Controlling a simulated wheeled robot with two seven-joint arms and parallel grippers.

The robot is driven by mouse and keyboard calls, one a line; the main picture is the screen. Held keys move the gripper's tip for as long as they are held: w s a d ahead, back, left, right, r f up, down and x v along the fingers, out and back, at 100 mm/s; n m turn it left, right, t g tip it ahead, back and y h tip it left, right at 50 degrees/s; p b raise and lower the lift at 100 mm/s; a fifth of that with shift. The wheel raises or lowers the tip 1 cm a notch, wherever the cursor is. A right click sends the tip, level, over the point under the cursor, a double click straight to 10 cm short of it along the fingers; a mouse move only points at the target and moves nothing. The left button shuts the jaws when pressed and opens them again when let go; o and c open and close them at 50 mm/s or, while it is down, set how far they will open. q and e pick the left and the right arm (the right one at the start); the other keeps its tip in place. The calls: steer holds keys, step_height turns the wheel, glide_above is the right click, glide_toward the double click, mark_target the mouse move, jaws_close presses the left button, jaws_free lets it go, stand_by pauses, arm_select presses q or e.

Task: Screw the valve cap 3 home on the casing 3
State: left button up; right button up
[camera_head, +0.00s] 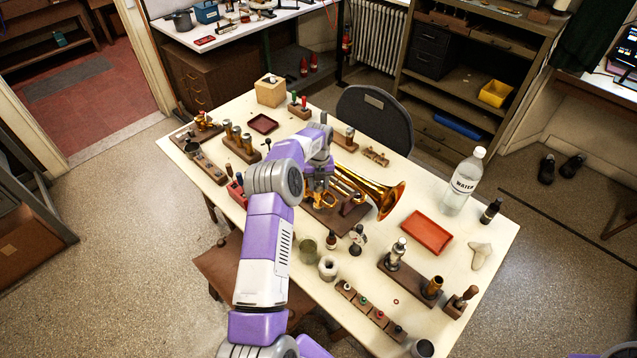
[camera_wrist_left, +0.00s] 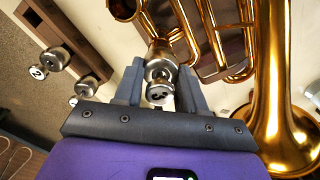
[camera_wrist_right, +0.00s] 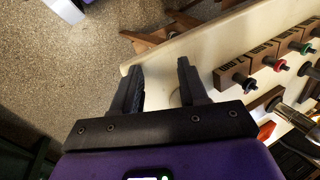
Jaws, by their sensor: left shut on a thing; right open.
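The brass horn (camera_head: 375,190) lies on a dark wooden stand on the cream table; its bell (camera_wrist_left: 275,100) fills the right of the left wrist view. My left gripper (camera_wrist_left: 160,82) is shut on a silver valve cap (camera_wrist_left: 160,93) with a dark mark, hard to read, on its end. The cap is in line with a casing (camera_wrist_left: 158,52) of the horn; whether its thread is seated cannot be told. In the head view my left gripper (camera_head: 319,183) is over the horn's valves and hides much of them. My right gripper (camera_wrist_right: 160,80) is open and empty, near the table edge.
Other silver caps (camera_wrist_left: 52,59), one marked 2, stand by a wooden block at the left gripper's side. A red tray (camera_head: 427,232), water bottle (camera_head: 463,180) and holders with several small parts (camera_head: 365,305) occupy the right half of the table.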

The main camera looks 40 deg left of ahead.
arm_select(q)
steer(key=shift+s+a, duration=0.1)
steer(key=shift+s, duration=0.05)
steer(key=m, duration=0.4)
steer(key=shift+a+p, duration=0.1)
steer(key=shift+p, duration=0.25)
steer(key=shift+m+p, duration=0.35)
steer(key=shift+m, duration=0.15)
steer(key=shift+f, duration=0.1)
steer(key=o, duration=1.3)
steer(key=shift+c, duration=0.2)
